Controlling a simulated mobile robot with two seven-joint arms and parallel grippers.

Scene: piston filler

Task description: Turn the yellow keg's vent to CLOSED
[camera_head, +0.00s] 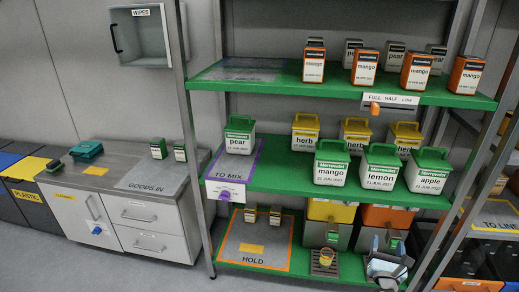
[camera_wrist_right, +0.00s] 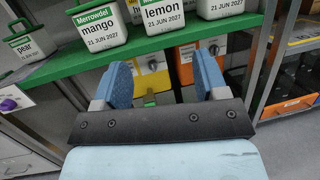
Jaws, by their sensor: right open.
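The yellow keg (camera_head: 331,212) stands on the bottom shelf, left of an orange keg (camera_head: 388,217). Its upper body is yellow and its lower front is grey, with a small green part (camera_head: 333,237). In the right wrist view the yellow keg (camera_wrist_right: 155,82) shows between my finger pads, partly covered by the left one. A small dark detail shows on its front, but I cannot read the vent's setting. My right gripper (camera_head: 388,246) is open and empty, in front of the orange keg in the head view. It also shows in the right wrist view (camera_wrist_right: 158,70). My left gripper is out of view.
Labelled canisters, including lemon (camera_head: 380,171), line the green middle shelf (camera_head: 285,180) above the kegs. A yellow cup (camera_head: 326,257) stands on a grate before the yellow keg. The HOLD mat (camera_head: 235,248) lies to its left. A rack post (camera_head: 193,140) stands further left.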

